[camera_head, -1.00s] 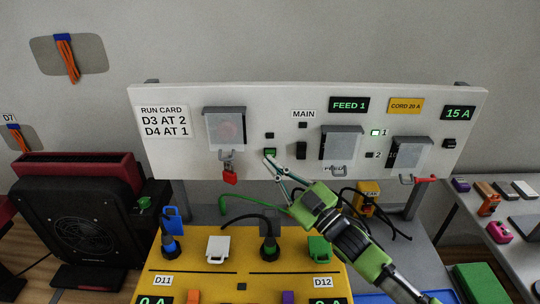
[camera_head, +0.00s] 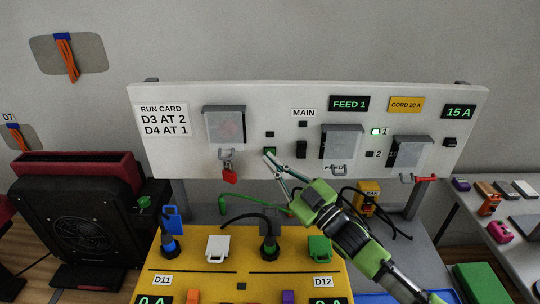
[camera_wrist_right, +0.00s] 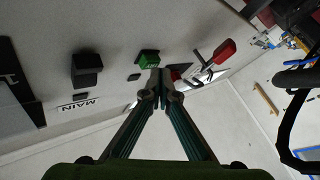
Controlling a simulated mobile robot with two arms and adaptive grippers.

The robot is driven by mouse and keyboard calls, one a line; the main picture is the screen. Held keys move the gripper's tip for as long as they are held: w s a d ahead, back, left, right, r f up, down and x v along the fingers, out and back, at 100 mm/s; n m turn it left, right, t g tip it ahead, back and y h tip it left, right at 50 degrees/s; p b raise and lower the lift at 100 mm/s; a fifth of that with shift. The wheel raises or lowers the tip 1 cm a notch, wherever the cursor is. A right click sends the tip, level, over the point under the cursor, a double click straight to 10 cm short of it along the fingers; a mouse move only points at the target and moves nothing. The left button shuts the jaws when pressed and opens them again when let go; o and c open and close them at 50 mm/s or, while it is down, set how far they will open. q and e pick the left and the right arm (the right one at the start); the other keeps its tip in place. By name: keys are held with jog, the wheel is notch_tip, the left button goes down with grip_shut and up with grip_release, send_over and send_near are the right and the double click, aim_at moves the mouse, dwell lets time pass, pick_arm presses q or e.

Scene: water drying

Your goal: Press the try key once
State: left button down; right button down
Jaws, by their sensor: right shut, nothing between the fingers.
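The green key (camera_head: 270,150) sits low on the white panel (camera_head: 190,160), left of the black MAIN switch (camera_head: 301,149). It also shows in the right wrist view as a green block (camera_wrist_right: 148,59) with lettering too small to read. My right gripper (camera_head: 267,155) is shut and empty, its fingertips at the key's lower left part in the head view. In the right wrist view the fingertips (camera_wrist_right: 160,76) overlap the key's lower edge; I cannot tell whether they touch it. My left gripper is not in view.
More covers (camera_head: 342,143) are on the right. A yellow unit (camera_head: 200,262) with plugs and cables stands below. The panel around the key is fairly clear.

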jog(key=shift+w, duration=0.4)
dwell(0.7)
jog(key=shift+s, duration=0.1)
jog(key=shift+s+p, duration=0.3)
jog(key=shift+s, duration=0.45)
jog(key=s+p, duration=0.2)
jog(key=s, duration=0.3)
jog(key=shift+p, duration=0.35)
dwell(0.4)
